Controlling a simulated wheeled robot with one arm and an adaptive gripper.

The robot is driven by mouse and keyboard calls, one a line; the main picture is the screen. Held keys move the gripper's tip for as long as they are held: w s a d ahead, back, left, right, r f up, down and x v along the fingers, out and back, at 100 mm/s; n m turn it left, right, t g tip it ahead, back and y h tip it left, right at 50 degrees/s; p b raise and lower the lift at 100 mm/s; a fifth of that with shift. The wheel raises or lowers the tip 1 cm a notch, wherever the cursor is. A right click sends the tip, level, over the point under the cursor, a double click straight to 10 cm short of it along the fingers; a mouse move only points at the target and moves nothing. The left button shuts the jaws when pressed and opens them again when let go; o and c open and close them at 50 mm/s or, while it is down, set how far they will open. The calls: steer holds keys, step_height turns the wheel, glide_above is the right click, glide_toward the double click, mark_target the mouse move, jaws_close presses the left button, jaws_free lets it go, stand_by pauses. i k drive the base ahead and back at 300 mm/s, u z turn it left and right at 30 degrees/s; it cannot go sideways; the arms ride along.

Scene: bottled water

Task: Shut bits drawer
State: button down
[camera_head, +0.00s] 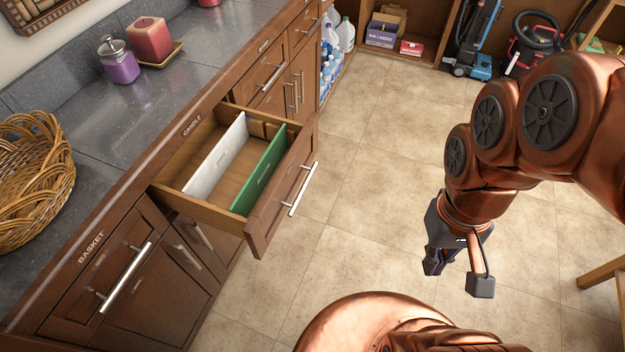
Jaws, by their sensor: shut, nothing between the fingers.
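One drawer (213,215) stands pulled out from the wooden counter, below the edge lettering "CANDLE". Its front (283,195) carries a silver bar handle (302,189); I cannot read a name on this front. Inside are an upright white panel (216,158) and an upright green panel (258,173), with bare wooden floor between them. My gripper (432,268) hangs over the tiled floor, to the right of the drawer and clear of it. It is shut and empty, with its fingers pointing down.
A closed drawer (115,262) is at lower left, and closed drawers and doors are beyond the open one. The counter holds a wicker basket (30,185), a purple jar (120,65) and a red candle (150,40). Open tiled floor (365,190) separates drawer and gripper.

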mark_target(260, 225)
steer(key=k, duration=0.4)
steer(key=u, duration=1.2)
steer(key=i, duration=0.5)
steer(key=u, duration=0.1)
